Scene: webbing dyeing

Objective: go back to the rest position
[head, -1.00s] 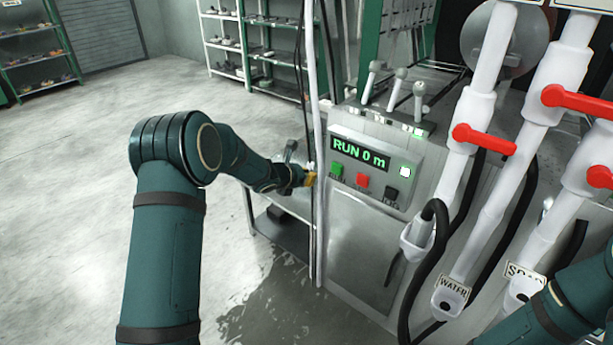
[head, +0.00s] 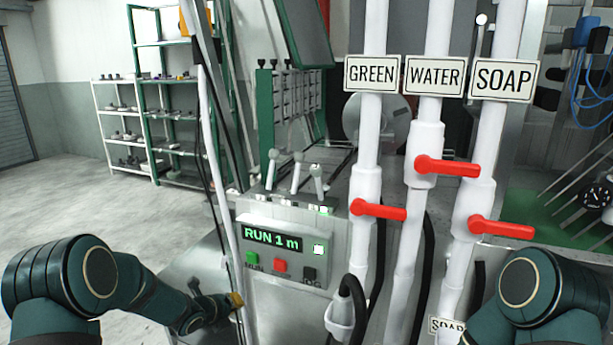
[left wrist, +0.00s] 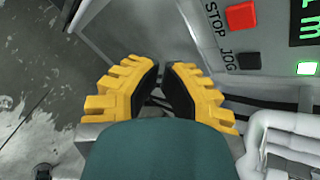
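My left gripper (head: 236,300) is in front of the lower left of the control panel (head: 268,256) in the head view, beside a pale upright pole. In the left wrist view its yellow fingers (left wrist: 162,66) come almost together at the tips, with nothing held between them. The panel display (head: 272,240) reads RUN 1 m. The green RUN button (head: 250,261), red STOP button (head: 280,266) and black JOG button (head: 309,274) show below it. My right arm enters at the lower right; its gripper is out of view.
White pipes labelled GREEN (head: 373,75), WATER (head: 434,77) and SOAP (head: 503,80) stand right of the panel, with red valve handles (head: 378,210) and black hoses. Several grey levers (head: 297,178) stand above the panel. Open floor (head: 90,205) lies left.

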